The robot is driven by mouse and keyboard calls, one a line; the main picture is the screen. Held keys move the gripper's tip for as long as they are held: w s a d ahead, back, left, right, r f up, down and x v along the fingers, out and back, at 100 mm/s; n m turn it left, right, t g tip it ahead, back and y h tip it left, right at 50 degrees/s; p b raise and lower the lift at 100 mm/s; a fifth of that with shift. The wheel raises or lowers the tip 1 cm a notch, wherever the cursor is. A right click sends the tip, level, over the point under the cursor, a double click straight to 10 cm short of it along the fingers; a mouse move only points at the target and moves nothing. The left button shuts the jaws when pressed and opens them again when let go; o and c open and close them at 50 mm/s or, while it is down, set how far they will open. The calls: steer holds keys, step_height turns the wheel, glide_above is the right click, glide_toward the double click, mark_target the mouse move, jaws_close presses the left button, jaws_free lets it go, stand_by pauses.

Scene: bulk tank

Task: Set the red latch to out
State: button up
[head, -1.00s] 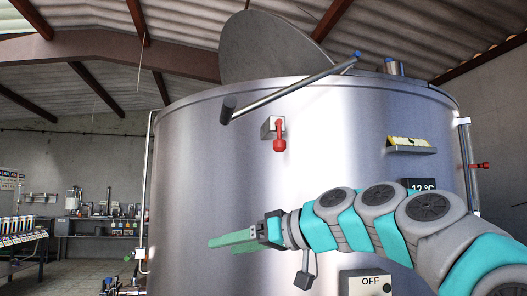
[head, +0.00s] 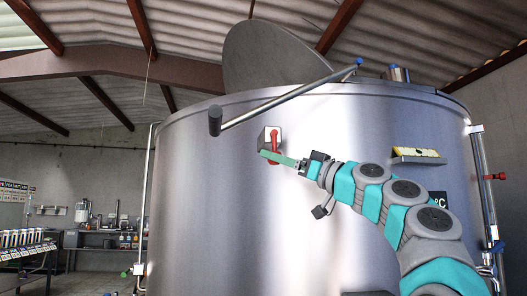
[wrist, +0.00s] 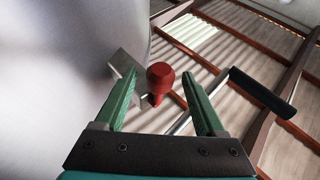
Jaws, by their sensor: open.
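The red latch (head: 275,140) sits on a small grey mounting block (head: 265,136) on the front of the steel tank. Its handle hangs downward. My gripper (head: 271,157) is raised to it, with its green fingers over the handle's lower part in the head view. In the wrist view the latch's round red end (wrist: 160,77) shows between the two parted green fingers (wrist: 162,105), nearer the left one. The gripper is open. I cannot tell whether a finger touches the latch.
A lid bar with a dark grip (head: 216,122) slants across the tank's top, above the latch. A yellow item lies on a small shelf (head: 418,160) at the right. Another red handle (head: 496,176) is on a pipe at the far right.

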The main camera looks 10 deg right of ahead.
steer(key=p+x, duration=0.1)
steer(key=x, duration=0.3)
steer(key=shift+w+a, duration=0.15)
jaws_close()
stand_by(0.5)
stand_by(0.9)
